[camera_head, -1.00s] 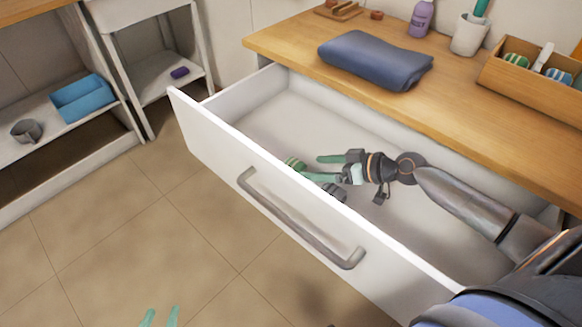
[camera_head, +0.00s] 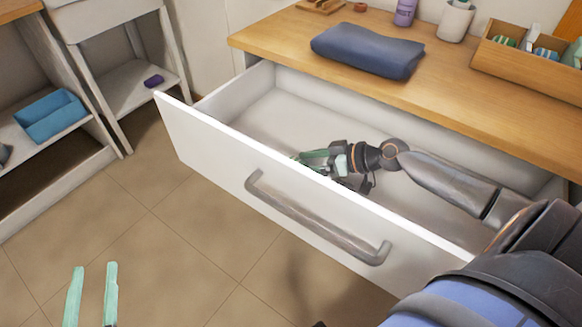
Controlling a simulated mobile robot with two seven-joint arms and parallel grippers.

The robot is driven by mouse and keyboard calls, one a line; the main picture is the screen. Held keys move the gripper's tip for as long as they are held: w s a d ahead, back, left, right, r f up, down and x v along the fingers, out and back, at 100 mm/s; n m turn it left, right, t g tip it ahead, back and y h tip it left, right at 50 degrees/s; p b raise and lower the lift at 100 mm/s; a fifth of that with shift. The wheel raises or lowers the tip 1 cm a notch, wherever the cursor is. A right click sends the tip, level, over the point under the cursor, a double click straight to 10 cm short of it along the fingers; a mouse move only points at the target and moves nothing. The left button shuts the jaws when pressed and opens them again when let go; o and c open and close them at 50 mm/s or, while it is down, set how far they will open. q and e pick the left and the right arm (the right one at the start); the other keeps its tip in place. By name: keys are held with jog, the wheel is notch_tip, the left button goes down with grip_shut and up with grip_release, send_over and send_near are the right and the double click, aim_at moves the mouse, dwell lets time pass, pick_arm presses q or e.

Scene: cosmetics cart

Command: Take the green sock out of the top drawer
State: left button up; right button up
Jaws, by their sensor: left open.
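The top drawer (camera_head: 275,122) is pulled open below the wooden top. My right arm comes in from the right, and my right gripper (camera_head: 313,158) is low inside the drawer, just behind its front panel (camera_head: 212,150). The panel hides part of the fingers. The green sock cannot be clearly told apart from the green fingers there; in the earlier view a striped green thing lay at the fingertips. Whether the fingers are shut on it is unclear. My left gripper (camera_head: 92,290) is open and empty over the floor at bottom left, away from the drawer.
A grey handle (camera_head: 315,222) sticks out of the drawer front. A folded blue cloth (camera_head: 367,52), a purple bottle (camera_head: 404,12), a white cup (camera_head: 455,20) and a wooden box (camera_head: 527,63) stand on the top. Shelves with a blue bin (camera_head: 50,117) are at left. The floor between is clear.

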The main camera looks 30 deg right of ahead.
jog(key=shift+c, duration=0.2)
jog(key=c, duration=1.4)
